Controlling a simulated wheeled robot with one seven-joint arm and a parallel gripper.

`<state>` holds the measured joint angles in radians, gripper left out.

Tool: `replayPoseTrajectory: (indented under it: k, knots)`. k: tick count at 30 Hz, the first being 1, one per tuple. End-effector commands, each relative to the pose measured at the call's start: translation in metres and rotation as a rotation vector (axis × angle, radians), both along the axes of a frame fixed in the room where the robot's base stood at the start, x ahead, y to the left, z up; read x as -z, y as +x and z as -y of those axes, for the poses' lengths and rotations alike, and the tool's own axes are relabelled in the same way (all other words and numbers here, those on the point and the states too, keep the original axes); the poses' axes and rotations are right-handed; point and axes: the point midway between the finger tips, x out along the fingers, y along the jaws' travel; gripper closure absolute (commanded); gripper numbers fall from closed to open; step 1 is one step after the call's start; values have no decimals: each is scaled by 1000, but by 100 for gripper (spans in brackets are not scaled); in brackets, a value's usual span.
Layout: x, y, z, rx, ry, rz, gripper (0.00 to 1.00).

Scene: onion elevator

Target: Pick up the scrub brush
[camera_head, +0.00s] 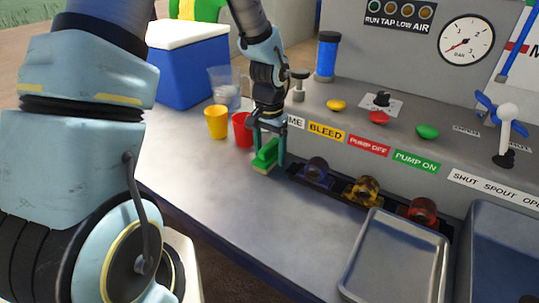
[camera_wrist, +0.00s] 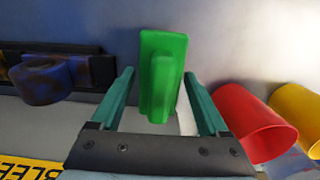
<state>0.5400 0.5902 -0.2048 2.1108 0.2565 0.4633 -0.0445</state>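The scrub brush (camera_head: 266,155) is green with a raised handle and pale bristles, and it is on the grey counter (camera_head: 200,172). In the wrist view the brush (camera_wrist: 163,75) lies between the two fingers of my gripper (camera_wrist: 159,74). Gaps show between the brush handle and both fingers, so my gripper is open around it. In the head view my gripper (camera_head: 269,158) points down at the brush, with one finger on each side. Whether the fingertips touch the counter cannot be told.
A red cup (camera_head: 242,130) and a yellow cup (camera_head: 216,122) stand just left of the brush. The control panel rises behind. Counter in front is clear.

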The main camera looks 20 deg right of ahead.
Motion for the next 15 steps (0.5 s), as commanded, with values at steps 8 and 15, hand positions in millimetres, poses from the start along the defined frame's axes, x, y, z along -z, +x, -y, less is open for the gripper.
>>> replayPoseTrajectory:
  k: [8,15]
  knots:
    - [0,0,0,0,0,0,54]
    - [0,0,0,0,0,0,81]
